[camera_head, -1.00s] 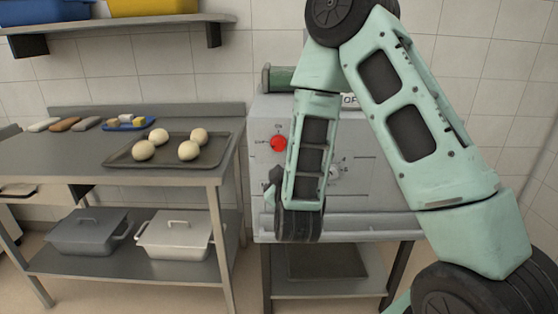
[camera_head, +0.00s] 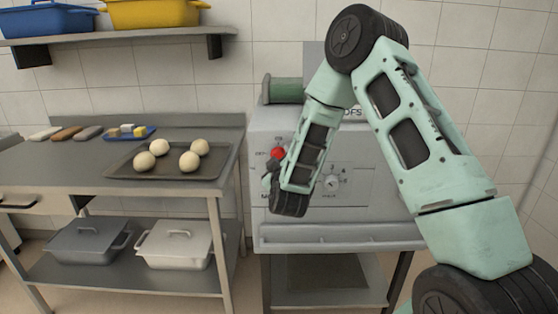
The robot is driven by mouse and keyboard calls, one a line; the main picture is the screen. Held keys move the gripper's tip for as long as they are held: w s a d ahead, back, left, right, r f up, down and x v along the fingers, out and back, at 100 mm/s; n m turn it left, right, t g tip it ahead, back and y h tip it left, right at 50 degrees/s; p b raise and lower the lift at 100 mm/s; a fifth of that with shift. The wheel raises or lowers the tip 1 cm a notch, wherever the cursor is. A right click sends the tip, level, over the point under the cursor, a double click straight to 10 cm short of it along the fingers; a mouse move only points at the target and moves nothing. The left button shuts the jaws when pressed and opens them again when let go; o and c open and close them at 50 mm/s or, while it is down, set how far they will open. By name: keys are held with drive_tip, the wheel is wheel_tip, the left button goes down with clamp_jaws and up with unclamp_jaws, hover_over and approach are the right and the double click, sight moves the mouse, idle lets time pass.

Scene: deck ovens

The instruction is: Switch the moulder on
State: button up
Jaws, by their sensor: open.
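The moulder (camera_head: 345,225) is the light grey machine on a stand at the centre. Its red switch (camera_head: 278,153) is on the upper left of the front panel, with small "On" and "Off" style lettering around it. The switch is partly covered by my arm. A pale dial (camera_head: 332,184) with numbers sits to its right. Only a small part of my gripper (camera_head: 268,181) shows, just below the red switch, beside my dark wrist joint. Its fingertips are mostly hidden, and I cannot tell whether it touches the panel. I see nothing held.
A steel table (camera_head: 215,183) stands left of the moulder, with a dark tray (camera_head: 120,170) of several dough balls on it. Lidded containers (camera_head: 85,243) are on its lower shelf. A wall shelf (camera_head: 130,36) holds blue and yellow bins. A rail (camera_head: 340,246) runs along the moulder's lower front.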

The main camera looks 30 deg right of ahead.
drive_tip(key=c, duration=1)
drive_tip(key=shift+f+b, duration=0.1)
drive_tip(key=shift+b, duration=0.25)
drive_tip(key=m+h+b, duration=0.1)
drive_tip(key=m+b, duration=0.8)
drive_tip(key=b, duration=0.1)
drive_tip(key=m+h+b, duration=0.1)
drive_tip(key=m+b, duration=0.8)
drive_tip(key=m, duration=0.1)
drive_tip(key=shift+f+b, duration=0.15)
drive_tip(key=shift+b, duration=0.25)
drive_tip(key=o, duration=1)
